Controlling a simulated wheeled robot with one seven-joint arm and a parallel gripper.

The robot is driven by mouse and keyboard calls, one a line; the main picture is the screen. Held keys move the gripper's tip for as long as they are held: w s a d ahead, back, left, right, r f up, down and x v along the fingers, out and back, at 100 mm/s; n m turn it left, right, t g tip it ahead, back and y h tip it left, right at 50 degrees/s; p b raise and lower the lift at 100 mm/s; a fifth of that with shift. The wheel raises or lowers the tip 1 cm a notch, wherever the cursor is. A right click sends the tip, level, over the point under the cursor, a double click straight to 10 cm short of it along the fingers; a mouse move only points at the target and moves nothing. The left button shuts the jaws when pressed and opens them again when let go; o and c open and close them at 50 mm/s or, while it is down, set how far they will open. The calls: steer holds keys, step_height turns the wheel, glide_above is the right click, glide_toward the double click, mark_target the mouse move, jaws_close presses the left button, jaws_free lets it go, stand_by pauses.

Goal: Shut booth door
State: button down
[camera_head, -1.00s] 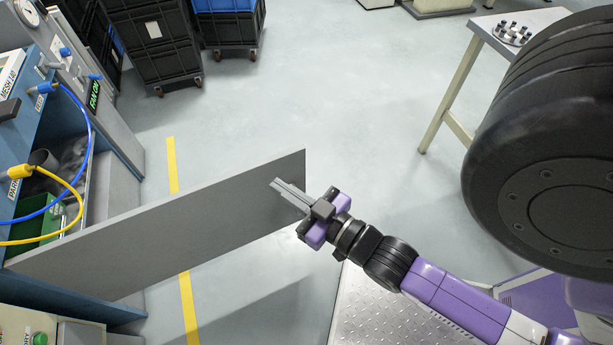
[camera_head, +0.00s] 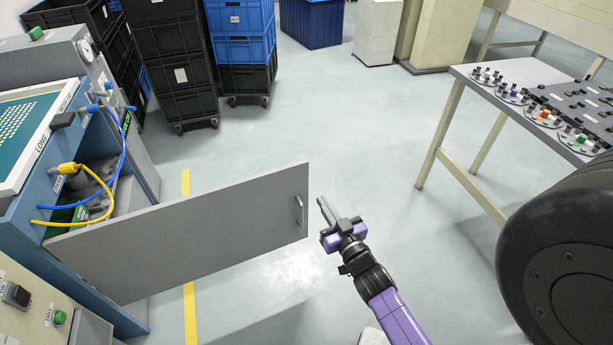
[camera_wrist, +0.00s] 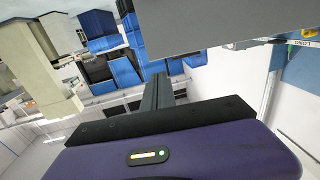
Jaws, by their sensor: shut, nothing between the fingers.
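The booth door (camera_head: 200,235) is a flat grey panel standing open, reaching out to the right from the blue booth (camera_head: 52,180) at the left. Its small handle (camera_head: 299,215) is near the free right edge. My gripper (camera_head: 322,204) is shut and empty, just right of that edge and apart from the handle in the head view. In the wrist view the closed fingers (camera_wrist: 160,92) point away from the camera, and the grey door panel (camera_wrist: 215,22) fills the upper right. The booth's inside shows only partly behind the door.
Blue and yellow hoses (camera_head: 108,190) hang at the booth opening. Stacked crates (camera_head: 183,75) on wheels stand behind. A table (camera_head: 455,72) with small parts is at the right. The floor between is clear, with a yellow line (camera_head: 190,310) under the door.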

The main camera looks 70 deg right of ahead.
mark_target(300, 165)
steer(key=p+x, duration=0.1)
steer(key=x, duration=1.2)
steer(key=shift+w+d, duration=0.2)
steer(key=shift+w, duration=0.1)
steer(key=shift+r, duration=0.1)
